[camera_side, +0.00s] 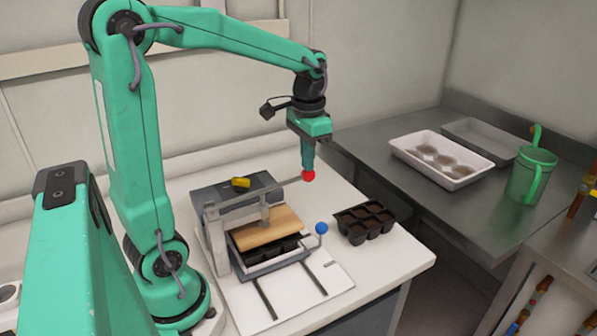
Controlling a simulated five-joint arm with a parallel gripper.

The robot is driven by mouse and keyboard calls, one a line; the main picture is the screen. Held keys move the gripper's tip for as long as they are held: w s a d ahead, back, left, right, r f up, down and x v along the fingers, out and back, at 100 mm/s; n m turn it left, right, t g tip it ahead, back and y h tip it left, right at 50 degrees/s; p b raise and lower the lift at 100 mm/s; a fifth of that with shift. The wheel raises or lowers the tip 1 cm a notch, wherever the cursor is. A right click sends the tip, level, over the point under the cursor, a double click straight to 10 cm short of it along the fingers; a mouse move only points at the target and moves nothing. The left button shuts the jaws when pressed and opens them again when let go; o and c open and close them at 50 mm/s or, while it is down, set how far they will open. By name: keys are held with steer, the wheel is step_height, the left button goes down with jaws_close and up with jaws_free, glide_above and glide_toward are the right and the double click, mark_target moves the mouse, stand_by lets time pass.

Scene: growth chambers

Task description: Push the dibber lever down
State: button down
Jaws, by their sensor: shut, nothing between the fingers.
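The dibber stands on the white table, with a grey frame and a wooden board (266,228) over a dark cell tray (273,248). Its grey lever (280,190) reaches to the right from the frame and ends in a red knob (309,176). The lever slopes slightly upward toward the knob. My gripper (308,168) is shut and points down at the red knob. Its fingertips are at the top of the knob in the picture; I cannot tell whether they touch it.
A blue knob (321,228) stands at the dibber's front right. A black cell tray with soil (365,221) sits right of it. A yellow object (240,183) lies behind the lever. The grey bench holds a white tray (441,176) and a green watering can (530,176).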

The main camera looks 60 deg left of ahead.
step_height(320, 180, up, 10)
stand_by(1.1)
steer(key=s+d+f+t, duration=0.5)
steer(key=s+d+f, duration=0.2)
steer(key=s+d, duration=0.2)
steer(key=shift+s+f+t, duration=0.2)
steer(key=shift+s+t, duration=0.1)
steer(key=shift+s, duration=1.05)
steer(key=c, duration=2.1)
jaws_free()
